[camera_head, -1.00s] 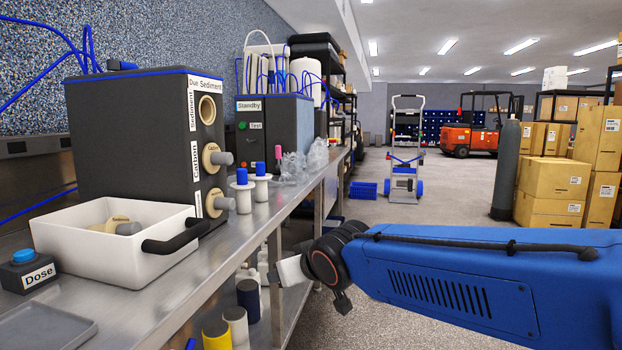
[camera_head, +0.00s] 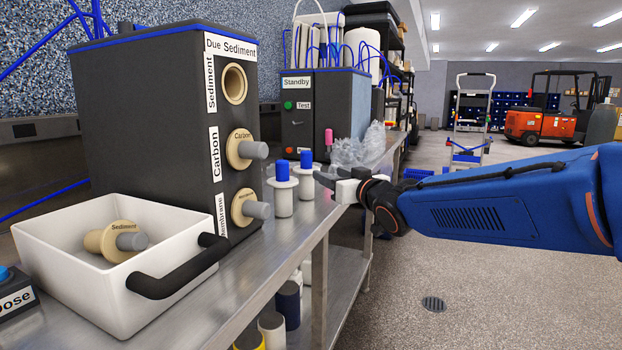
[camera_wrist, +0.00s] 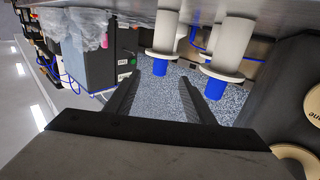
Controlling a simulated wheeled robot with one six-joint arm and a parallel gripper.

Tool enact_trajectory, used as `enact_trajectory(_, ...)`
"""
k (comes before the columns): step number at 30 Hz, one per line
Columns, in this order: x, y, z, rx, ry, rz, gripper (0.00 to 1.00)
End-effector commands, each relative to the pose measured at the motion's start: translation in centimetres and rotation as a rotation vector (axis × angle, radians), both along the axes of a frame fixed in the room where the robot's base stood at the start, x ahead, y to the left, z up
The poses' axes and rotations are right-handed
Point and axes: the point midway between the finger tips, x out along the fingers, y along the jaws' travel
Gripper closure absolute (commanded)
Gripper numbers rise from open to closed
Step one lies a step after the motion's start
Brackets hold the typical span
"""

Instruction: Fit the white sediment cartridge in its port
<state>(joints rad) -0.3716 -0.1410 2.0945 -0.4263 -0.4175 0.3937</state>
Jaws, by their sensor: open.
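My gripper (camera_head: 322,176) is open and empty, just right of the right cartridge. In the wrist view its fingers (camera_wrist: 158,82) point towards the blue tops, with nothing between them. The dark housing (camera_head: 150,120) has an open, empty Sediment port (camera_head: 234,84) at the top. A beige cartridge marked Sediment (camera_head: 116,240) lies in the white bin (camera_head: 120,318).
The Carbon cartridge (camera_head: 240,149) and the Membrane cartridge (camera_head: 246,207) sit in the lower ports. The housing reads "Due Sediment". A Standby unit (camera_head: 325,110) and crumpled clear plastic (camera_head: 360,148) stand behind. The bin's black handle (camera_head: 180,275) juts towards the bench edge.

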Motion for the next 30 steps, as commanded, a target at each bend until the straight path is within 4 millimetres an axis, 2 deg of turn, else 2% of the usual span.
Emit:
enact_trajectory(12, 5.3, 3.2, -0.1, -0.001, 0.002, 0.0, 0.51)
enact_trajectory(22, 7.0, 4.2, -0.1, -0.001, 0.002, -0.001, 0.51)
enact_trajectory(30, 10.1, 6.0, -0.1, -0.001, 0.002, -0.001, 0.51)
